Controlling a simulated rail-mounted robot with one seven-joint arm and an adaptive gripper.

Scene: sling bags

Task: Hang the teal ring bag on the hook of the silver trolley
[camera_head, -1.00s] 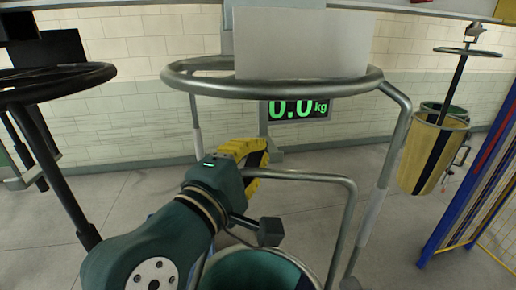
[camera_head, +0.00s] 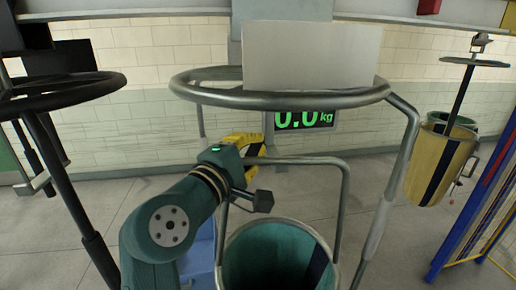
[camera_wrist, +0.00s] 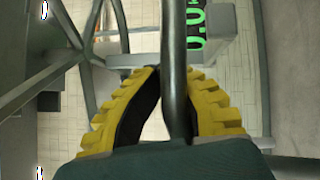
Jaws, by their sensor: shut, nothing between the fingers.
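The teal ring bag (camera_head: 272,262), with a grey round rim and a tall grey bar handle (camera_head: 345,200), is low in the middle of the head view; its bottom is cut off. My gripper (camera_head: 257,147) has yellow fingers and is shut beside the top left end of the handle. In the wrist view my gripper (camera_wrist: 172,75) has a grey bar (camera_wrist: 174,40) running across its fingers; whether they touch is unclear. The silver trolley (camera_head: 190,93) shows a large ring above and behind the bag, with a pale panel (camera_head: 312,57). I cannot make out its hook.
A black trolley (camera_head: 112,82) stands at the left. A yellow and black bag (camera_head: 435,165) hangs from a stand at the right, near a blue and yellow rack (camera_head: 465,215). A display (camera_head: 303,119) reads 0.0 kg. Open floor lies behind the bag.

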